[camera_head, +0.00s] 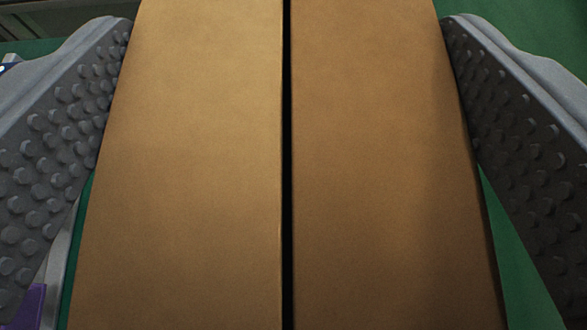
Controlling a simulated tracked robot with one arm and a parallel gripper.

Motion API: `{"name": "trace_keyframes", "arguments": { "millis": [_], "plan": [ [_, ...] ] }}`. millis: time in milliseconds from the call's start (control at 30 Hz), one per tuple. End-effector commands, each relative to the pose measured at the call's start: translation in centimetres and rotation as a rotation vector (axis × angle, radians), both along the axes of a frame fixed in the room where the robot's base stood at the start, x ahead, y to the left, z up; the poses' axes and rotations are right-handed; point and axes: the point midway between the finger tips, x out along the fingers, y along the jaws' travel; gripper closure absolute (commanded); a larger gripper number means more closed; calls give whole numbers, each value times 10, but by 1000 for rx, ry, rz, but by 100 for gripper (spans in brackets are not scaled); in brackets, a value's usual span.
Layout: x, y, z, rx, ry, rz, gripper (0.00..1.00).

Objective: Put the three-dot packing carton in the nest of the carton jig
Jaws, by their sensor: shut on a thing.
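A brown cardboard carton (190,170) fills the middle of the view, very close to the camera. A dark seam runs down its middle from top to bottom. My gripper (288,60) has its two grey studded fingers at the carton's left and right sides, shut on it. No dots show on the face in view, so I cannot tell whether this is the three-dot carton. The carton jig and its nest cannot be made out; the carton hides most of what lies beyond.
A green surface (522,250) shows at the right and in slivers at the left. A purple thing (24,305) shows at the lower left corner. A small blue thing with white marking (10,62) shows at the left edge. A grey-brown edge (60,12) lies at the upper left.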

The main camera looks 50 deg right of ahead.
Motion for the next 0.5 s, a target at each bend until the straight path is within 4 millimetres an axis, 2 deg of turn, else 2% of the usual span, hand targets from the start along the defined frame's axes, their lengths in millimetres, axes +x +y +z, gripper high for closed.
{"name": "trace_keyframes", "arguments": {
  "millis": [167,333,500],
  "plan": [
    [0,0,-17,-1,-2,1,59],
    [0,0,-45,0,-2,1,59],
    [0,0,-50,1,-4,1,59]
  ]
}}
